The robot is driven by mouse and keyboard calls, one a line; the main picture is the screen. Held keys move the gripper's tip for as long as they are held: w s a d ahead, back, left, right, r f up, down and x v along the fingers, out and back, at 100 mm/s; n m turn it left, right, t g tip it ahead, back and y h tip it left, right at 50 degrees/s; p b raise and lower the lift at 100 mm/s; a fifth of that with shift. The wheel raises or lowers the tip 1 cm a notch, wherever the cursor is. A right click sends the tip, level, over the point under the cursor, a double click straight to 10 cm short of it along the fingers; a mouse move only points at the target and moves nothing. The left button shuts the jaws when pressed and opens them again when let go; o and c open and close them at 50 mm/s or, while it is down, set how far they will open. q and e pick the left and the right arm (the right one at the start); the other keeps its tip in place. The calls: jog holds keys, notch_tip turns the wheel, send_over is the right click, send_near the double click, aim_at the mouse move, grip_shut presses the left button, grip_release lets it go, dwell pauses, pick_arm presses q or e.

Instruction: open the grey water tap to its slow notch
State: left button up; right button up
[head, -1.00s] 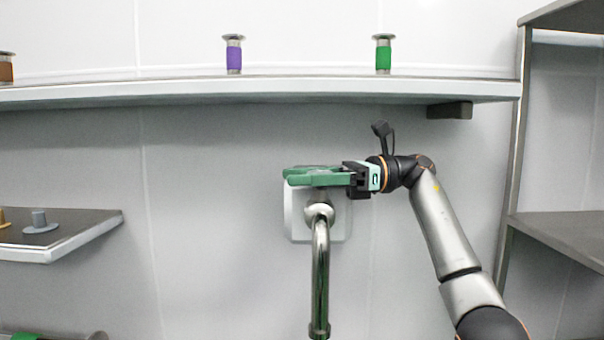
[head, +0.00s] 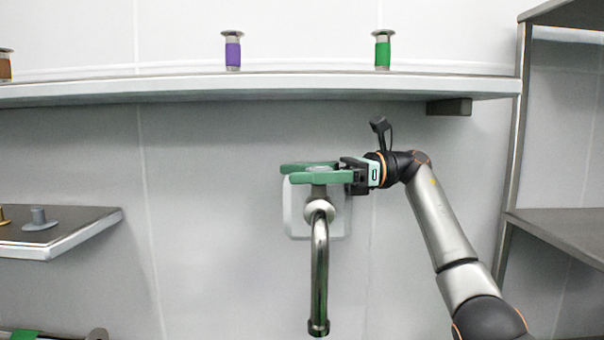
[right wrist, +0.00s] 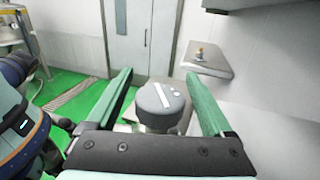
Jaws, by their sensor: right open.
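The water tap has a chrome spout (head: 320,270) that bends down from a pale wall plate (head: 298,215). Its round dark grey knob (right wrist: 160,103) shows in the right wrist view, with a white line and small pale dots on top. My right gripper (head: 300,172) reaches in from the right in the head view, level with the knob. Its green fingers (right wrist: 162,88) are open, one on each side of the knob, with a visible gap on both sides. In the head view the fingers hide most of the knob. My left gripper is not in view.
A long shelf (head: 270,90) runs above the tap, bearing a purple-banded (head: 233,52) and a green-banded (head: 382,52) cylinder. A shelf rack (head: 555,232) stands at right.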

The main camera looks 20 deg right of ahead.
jog(key=s+d, duration=0.2)
jog(key=d, duration=0.9)
jog(key=shift+s+d, duration=0.15)
jog(key=shift+d, duration=0.2)
dwell(0.6)
